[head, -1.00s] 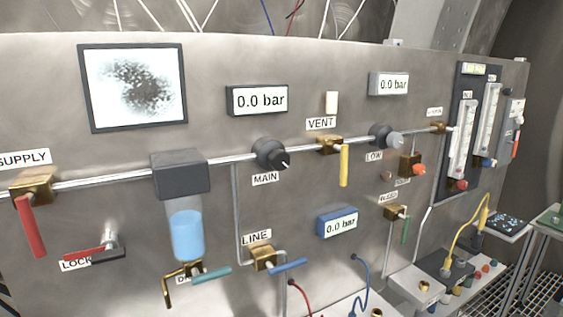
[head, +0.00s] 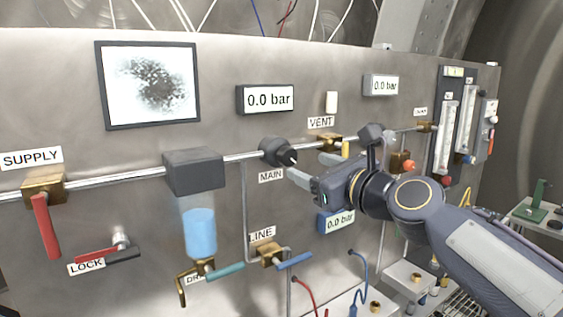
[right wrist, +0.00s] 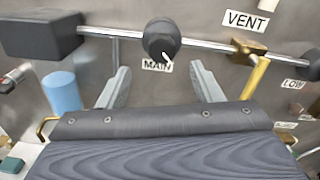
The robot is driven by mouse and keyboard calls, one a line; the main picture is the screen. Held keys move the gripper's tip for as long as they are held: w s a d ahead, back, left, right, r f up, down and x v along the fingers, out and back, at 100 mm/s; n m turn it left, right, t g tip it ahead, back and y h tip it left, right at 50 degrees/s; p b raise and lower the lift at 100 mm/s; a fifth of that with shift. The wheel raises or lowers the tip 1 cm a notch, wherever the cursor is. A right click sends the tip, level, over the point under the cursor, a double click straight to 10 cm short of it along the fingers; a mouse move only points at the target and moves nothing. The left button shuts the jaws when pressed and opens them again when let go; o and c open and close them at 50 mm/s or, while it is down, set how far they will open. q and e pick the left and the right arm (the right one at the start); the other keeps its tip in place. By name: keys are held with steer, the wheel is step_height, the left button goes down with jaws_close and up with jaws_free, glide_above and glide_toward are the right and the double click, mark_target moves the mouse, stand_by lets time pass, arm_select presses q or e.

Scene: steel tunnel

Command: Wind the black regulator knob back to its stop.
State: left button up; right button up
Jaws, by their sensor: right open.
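The black regulator knob (head: 277,151), with a white pointer mark, sits on the pipe above the MAIN label (head: 270,176). It also shows in the right wrist view (right wrist: 162,40), ahead of and between the spread fingers. The mark points down and to the right. My right gripper (head: 315,168) is open and empty, just right of the knob and apart from it; its two fingers show in the right wrist view (right wrist: 160,70). The MAIN gauge (head: 265,99) above reads 0.0 bar. My left gripper is not in view.
The yellow VENT handle (right wrist: 255,78) is close to the right finger. A grey filter block with a blue bowl (head: 200,232) hangs left of the knob. The blue LINE handle (head: 294,261) is below. My right arm partly hides the LOW regulator area and the blue gauge (head: 338,223).

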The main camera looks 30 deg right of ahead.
mark_target(290, 157)
steer(key=w, duration=0.7)
steer(key=shift+w+a+r, duration=0.1)
steer(key=shift+w+a, duration=0.1)
steer(key=shift+w, duration=0.2)
steer(key=c, duration=1)
